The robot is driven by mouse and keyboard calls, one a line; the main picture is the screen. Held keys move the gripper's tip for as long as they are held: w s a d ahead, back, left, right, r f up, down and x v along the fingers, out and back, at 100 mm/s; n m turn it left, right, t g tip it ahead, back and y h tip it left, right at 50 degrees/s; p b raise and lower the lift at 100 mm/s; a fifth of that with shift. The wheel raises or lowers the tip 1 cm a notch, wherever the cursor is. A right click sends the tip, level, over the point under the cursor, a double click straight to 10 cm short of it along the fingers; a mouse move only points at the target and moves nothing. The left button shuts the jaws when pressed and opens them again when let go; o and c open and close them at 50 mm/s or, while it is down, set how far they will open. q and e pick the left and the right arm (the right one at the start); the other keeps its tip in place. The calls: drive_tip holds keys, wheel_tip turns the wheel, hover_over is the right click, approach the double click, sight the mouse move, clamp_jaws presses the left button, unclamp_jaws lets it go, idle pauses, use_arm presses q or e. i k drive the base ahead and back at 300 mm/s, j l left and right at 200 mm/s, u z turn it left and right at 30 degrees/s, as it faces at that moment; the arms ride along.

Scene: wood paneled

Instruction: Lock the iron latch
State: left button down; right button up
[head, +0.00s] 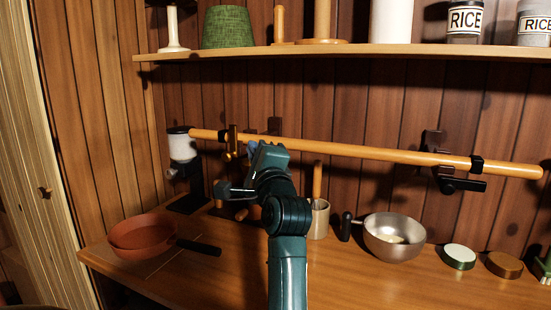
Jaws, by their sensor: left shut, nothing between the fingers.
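A long wooden bar (350,150) runs across the panelled wall, sloping slightly down to the right. A dark, iron-looking latch (463,184) sits near its right end, with a black lever lying roughly level below the bar. A brass-coloured latch (232,142) sits near the bar's left end. My left gripper (224,189) is below the brass latch, well to the left of the dark latch. It is shut, holds nothing and is apart from the dark latch. My arm hides part of the bar's surroundings and the counter. My right gripper is not in view.
A wooden counter (350,275) holds a terracotta pan (140,235), a coffee grinder-like appliance (182,146), a utensil pot (319,222), a metal bowl (392,240) and round lidded tins (459,257). A shelf (400,51) with jars hangs above the bar.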

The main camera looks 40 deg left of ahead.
sight(449, 185)
drive_tip(key=k, duration=1)
